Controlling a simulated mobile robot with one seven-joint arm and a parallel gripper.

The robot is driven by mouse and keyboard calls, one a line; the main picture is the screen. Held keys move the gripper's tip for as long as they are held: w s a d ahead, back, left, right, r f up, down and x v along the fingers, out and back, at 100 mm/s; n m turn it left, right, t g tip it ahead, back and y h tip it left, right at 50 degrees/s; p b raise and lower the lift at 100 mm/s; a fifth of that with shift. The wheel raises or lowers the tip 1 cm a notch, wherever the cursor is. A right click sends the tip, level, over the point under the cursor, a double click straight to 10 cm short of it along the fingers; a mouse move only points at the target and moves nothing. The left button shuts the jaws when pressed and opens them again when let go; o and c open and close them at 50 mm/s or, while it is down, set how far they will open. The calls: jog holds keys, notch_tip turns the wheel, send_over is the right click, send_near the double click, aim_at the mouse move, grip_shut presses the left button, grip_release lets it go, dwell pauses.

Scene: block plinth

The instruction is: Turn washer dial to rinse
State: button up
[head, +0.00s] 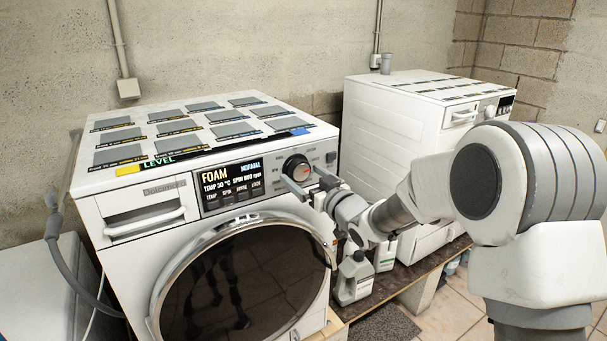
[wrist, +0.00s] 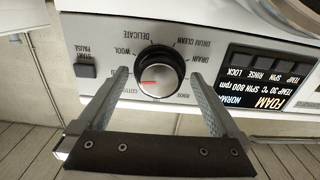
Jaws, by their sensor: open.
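The front washer (head: 190,225) is white, with a dark round door. Its black dial (head: 297,166) with a silver rim sits at the right of the control panel. In the wrist view, which is upside down, the dial (wrist: 163,72) has a red mark pointing left, away from the RINSE label (wrist: 182,97) at lower right. The display (wrist: 270,85) reads FOAM, NORMAL, TEMP 30 °C, SPIN 800 rpm. My gripper (head: 304,177) is open at the panel, its fingers on either side of the dial. In the wrist view I see gaps between both fingers and the dial.
A START/PAUSE button (wrist: 86,71) lies beside one finger. The detergent drawer (head: 145,222) is left of the display. A second white machine (head: 385,125) stands behind at right. Bottles (head: 353,280) stand on a low shelf below my arm. Flat grey tiles cover the washer's top.

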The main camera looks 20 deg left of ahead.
jog(key=shift+w+a, duration=0.25)
jog(key=shift+a, duration=0.05)
jog(key=shift+c, duration=0.3)
jog(key=c, duration=1.3)
